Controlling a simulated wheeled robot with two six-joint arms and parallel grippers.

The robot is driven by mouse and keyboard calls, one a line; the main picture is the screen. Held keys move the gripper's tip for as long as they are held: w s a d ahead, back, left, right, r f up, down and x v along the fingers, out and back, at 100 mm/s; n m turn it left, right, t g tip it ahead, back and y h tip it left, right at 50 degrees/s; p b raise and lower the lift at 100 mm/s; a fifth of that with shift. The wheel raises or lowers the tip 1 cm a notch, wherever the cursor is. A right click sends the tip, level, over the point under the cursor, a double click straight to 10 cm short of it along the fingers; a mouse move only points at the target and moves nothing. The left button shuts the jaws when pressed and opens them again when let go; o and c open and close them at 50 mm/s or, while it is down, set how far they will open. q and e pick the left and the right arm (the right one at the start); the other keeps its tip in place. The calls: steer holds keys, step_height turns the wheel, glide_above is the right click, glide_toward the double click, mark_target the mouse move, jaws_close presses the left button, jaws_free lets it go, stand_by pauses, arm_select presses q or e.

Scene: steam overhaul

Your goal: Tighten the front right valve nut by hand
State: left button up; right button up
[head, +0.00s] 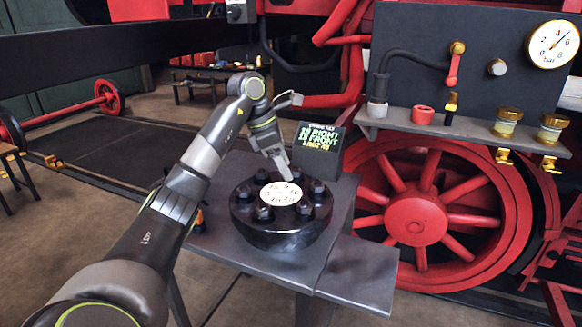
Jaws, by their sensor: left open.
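A black round valve cover (283,236) sits on a grey bench, with several dark nuts around a white dial (281,193). The front right nut (304,208) stands at the dial's lower right edge and looks free. My left gripper (284,170) points down over the far side of the cover, near the back nuts. It is open, and no object shows in it. I cannot tell whether its tips touch a back nut. My right gripper is out of view.
A dark display (318,145) with green and yellow text stands behind the cover. The bench (358,272) has clear room at front right. A red spoked wheel (412,226) and a shelf (470,133) with brass-capped jars and a gauge (553,44) above stand right.

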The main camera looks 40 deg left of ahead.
arm_select(q)
steer(key=p+v, duration=0.3)
steer(key=v, duration=0.2)
steer(key=shift+s+a+r, duration=0.1)
steer(key=shift+s+r, duration=0.05)
steer(key=shift+r, duration=0.2)
